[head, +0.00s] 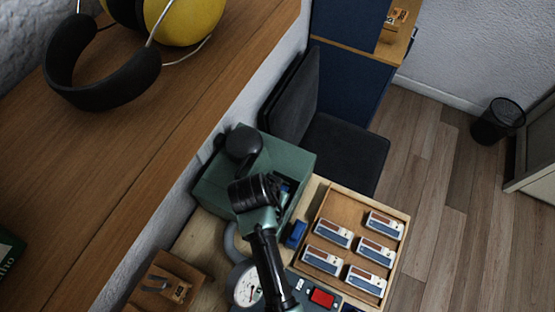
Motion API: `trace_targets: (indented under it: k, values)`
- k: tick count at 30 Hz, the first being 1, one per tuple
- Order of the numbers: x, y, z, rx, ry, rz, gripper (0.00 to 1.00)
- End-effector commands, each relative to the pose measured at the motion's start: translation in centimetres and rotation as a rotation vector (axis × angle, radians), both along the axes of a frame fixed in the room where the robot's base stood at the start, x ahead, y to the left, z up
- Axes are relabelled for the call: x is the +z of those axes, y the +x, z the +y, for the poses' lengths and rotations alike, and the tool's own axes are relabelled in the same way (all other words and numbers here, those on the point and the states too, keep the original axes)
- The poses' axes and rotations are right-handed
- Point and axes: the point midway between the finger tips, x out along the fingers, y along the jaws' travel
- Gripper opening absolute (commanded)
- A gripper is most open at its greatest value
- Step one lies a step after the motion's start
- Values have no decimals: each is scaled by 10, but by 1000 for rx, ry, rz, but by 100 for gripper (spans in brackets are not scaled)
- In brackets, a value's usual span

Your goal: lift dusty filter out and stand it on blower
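A green box-shaped housing (212,187), which looks like the blower, stands on the wooden bench below the middle of the picture. My arm (265,250) reaches up from the bottom edge, and its black joints cover much of the housing. The fingers of my gripper cannot be made out behind these links, so its opening and any hold are hidden. A bit of blue (286,187) shows at the housing beside my arm. I cannot tell whether it is the dusty filter. No filter is clearly recognisable.
A wooden tray (333,203) holds several white, blue and red blocks right of the housing. A small blue block (296,233), a round gauge (245,285) and a red-topped item (322,298) are near my arm. A dark chair (345,145) stands behind; a shelf (120,190) fills the left.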

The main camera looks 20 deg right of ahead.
Motion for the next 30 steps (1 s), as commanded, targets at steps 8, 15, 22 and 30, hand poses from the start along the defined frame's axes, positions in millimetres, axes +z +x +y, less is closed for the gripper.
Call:
trace_targets:
  k: [8,15,22,30]
  values:
    - [-5,1,-2,-1,0,-2,42]
    - [-4,1,-2,-1,0,-2,8]
    - [-4,1,-1,-1,0,-2,0]
    - [-3,1,-2,-1,0,-2,0]
